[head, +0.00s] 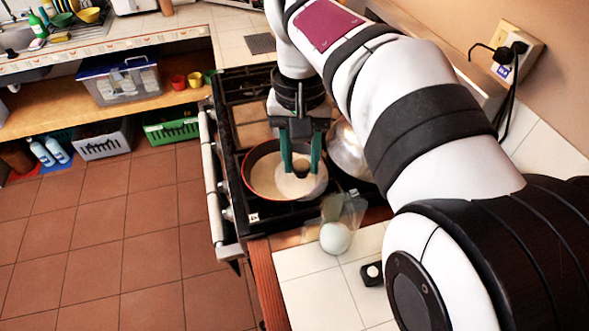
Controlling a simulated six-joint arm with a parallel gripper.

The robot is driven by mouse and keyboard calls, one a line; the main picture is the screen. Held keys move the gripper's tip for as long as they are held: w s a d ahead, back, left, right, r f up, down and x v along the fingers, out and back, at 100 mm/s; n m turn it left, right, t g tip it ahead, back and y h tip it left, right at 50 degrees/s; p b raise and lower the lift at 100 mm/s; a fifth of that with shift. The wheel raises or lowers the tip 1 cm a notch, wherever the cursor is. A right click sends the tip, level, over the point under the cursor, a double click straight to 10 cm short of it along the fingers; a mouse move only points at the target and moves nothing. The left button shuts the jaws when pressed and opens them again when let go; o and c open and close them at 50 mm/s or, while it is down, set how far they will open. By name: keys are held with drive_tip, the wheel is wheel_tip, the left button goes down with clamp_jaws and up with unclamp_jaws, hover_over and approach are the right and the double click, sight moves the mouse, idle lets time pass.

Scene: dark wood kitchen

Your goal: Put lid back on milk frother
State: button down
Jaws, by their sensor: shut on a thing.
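My gripper (301,172), with teal fingers, points down over the stove. It is shut on the dark knob of a pale round lid (313,187), held over the right part of a red-rimmed pan. I cannot tell whether the lid touches the pan. A pale green, partly see-through vessel (336,237), which looks like the milk frother, is on the white tiled counter just in front of the stove. The lid is behind it and to its left, apart from it. The vessel's exact shape and opening are hard to make out.
The red-rimmed pan (262,183) rests on the black stove (233,122). A shiny metal pot (346,150) stands to its right, partly hidden by my arm. A small black object (371,273) lies on the counter (315,295), whose front part is clear.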

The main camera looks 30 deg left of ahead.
sight(314, 185)
wheel_tip(314, 185, up, 7)
drive_tip(key=s+d+n, duration=0.1)
drive_tip(key=d+n, duration=0.2)
drive_tip(key=w+d+f+m, duration=0.4)
drive_tip(key=d+f+m, duration=0.4)
drive_tip(key=d+m, duration=0.2)
drive_tip(key=w+d+f+m, duration=0.4)
drive_tip(key=d+f+m, duration=0.4)
drive_tip(key=d+m, duration=0.25)
drive_tip(key=shift+n, duration=0.45)
drive_tip(key=shift+w+d+f, duration=0.1)
drive_tip(key=shift+w+f, duration=0.05)
drive_tip(key=shift+f, duration=2.7)
drive_tip(key=shift+f, duration=0.15)
unclamp_jaws()
